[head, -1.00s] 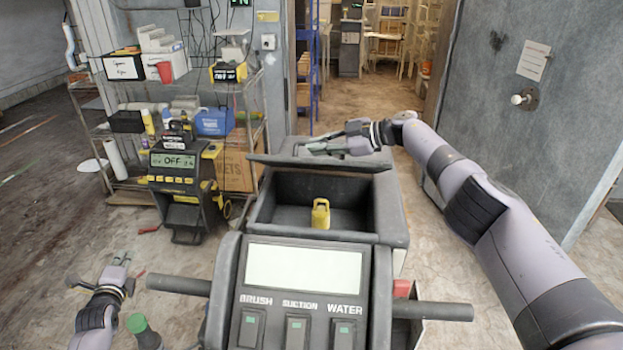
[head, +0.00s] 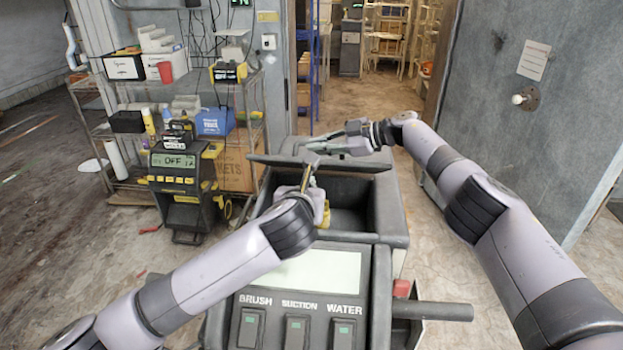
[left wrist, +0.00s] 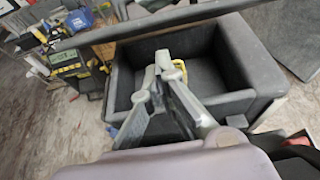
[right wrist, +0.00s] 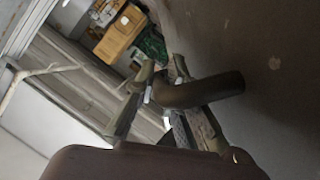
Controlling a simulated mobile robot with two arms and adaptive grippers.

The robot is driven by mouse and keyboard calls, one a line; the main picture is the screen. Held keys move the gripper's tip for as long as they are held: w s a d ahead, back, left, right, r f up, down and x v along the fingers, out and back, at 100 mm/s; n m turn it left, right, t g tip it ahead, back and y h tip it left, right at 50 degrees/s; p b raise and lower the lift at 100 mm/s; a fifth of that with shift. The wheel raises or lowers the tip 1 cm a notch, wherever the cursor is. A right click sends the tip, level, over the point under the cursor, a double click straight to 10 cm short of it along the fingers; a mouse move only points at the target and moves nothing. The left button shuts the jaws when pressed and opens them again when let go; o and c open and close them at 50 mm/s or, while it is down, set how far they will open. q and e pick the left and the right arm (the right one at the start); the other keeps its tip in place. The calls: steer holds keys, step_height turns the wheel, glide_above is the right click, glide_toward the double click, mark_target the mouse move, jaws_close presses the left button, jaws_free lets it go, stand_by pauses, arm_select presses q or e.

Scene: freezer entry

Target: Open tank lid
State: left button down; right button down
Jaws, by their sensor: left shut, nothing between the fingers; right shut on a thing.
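The tank (head: 391,212) is a dark open box on the machine in the head view. Its dark lid (head: 365,166) is raised at the tank's back edge and seen nearly edge-on. My right gripper (head: 335,143) is at the lid's far side. In the right wrist view it is shut on a dark curved bar (right wrist: 212,89), apparently the lid's handle. My left gripper (head: 312,168) is shut and empty over the tank opening, in front of the lid. A yellow item (left wrist: 181,68) inside the tank is partly hidden by my left gripper.
The machine's panel (head: 320,270) with switches is in front of the tank, partly covered by my left arm. A wire shelf (head: 255,110) and a black and yellow device (head: 180,185) stand at left. A grey door (head: 545,130) is at right.

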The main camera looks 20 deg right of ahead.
arm_select(q)
steer(key=x, duration=0.9)
steer(key=shift+w+f, duration=0.15)
steer(key=shift+w, duration=0.2)
